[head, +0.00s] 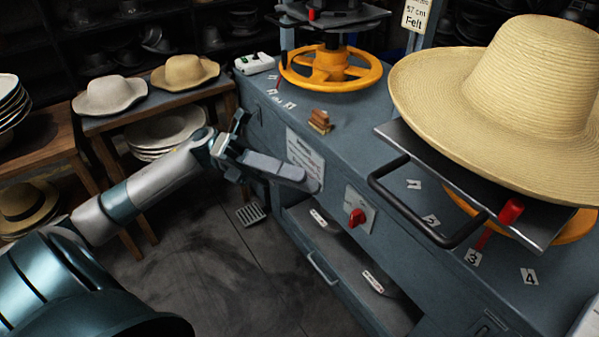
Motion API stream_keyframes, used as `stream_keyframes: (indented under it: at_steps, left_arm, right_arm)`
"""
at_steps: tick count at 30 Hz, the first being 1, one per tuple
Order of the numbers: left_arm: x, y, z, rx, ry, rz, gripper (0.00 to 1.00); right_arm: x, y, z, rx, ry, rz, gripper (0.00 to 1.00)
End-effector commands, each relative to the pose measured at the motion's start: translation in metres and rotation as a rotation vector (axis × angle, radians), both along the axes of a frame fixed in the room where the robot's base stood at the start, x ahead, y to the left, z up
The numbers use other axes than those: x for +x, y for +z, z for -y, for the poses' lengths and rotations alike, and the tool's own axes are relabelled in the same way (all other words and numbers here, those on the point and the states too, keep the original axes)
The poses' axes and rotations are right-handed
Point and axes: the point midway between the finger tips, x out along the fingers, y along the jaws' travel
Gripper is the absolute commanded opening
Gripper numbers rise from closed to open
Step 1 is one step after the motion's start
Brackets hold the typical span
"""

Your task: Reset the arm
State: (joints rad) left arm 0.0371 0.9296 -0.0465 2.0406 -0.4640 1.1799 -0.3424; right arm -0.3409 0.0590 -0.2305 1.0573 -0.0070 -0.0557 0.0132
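My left arm (140,188) comes in from the lower left and reaches out in front of the blue-grey press bench (350,130). My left gripper (303,180) is at the bench's front face, near a white label and left of the red knob. It holds nothing that I can see. Its fingers are seen edge-on, so their opening is unclear. My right gripper is not in view.
A wide straw hat (520,80) sits on the press plate with a black handle (400,205) at right. An orange wheel (330,68) stands at the back. Wooden tables with hats (110,93) stand at left. Below the gripper is open floor (220,270) and an open shelf (350,265).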

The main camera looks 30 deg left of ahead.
Motion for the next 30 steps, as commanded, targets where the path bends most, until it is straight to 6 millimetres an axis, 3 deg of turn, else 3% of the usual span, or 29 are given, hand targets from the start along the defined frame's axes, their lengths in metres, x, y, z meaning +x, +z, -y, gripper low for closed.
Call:
stream_keyframes:
  at_steps: [11, 17, 20, 23, 27, 30]
  left_arm:
    - [0.008, -0.004, -0.001, -0.021, 0.023, -0.028, 0.29]
    - [0.053, -0.032, -0.012, -0.148, 0.164, -0.205, 0.29]
    - [0.088, -0.065, -0.023, -0.247, 0.276, -0.359, 0.29]
    - [0.121, -0.112, -0.037, -0.351, 0.401, -0.539, 0.29]
    - [0.151, -0.194, -0.054, -0.479, 0.563, -0.796, 0.29]
    - [0.160, -0.257, -0.062, -0.555, 0.668, -0.968, 0.29]
  right_arm:
    - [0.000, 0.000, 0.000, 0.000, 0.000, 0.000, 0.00]
    - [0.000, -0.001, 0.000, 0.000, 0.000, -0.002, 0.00]
    - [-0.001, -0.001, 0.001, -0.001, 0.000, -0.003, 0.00]
    - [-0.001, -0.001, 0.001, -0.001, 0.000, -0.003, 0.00]
    - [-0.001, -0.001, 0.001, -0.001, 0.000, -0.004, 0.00]
    - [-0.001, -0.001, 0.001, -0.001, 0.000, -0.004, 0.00]
